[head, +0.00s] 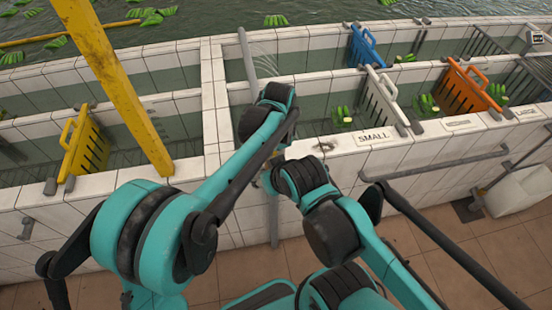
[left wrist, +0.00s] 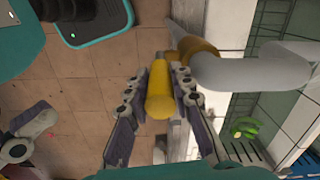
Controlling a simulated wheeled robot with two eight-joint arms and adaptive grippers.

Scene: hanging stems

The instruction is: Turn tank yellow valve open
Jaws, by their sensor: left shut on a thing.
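The yellow valve handle (left wrist: 160,92) is in the left wrist view, a short rounded bar joined to a yellow valve body (left wrist: 192,47) on a grey pipe (left wrist: 250,68). My left gripper (left wrist: 158,80) has one finger on each side of the handle and is shut on it. In the head view the valve and the left gripper are mostly hidden behind my arms. Part of my right gripper (left wrist: 28,132) seems to show at the left of the left wrist view, apart from the valve; its jaws are unclear.
White tiled tank walls (head: 345,142) run across the head view. Dividers stand in the channels: yellow (head: 86,145), blue (head: 362,47), white (head: 383,97) and orange (head: 462,90). A yellow post (head: 118,85) rises at left. A grey rail (head: 440,165) runs along the wall.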

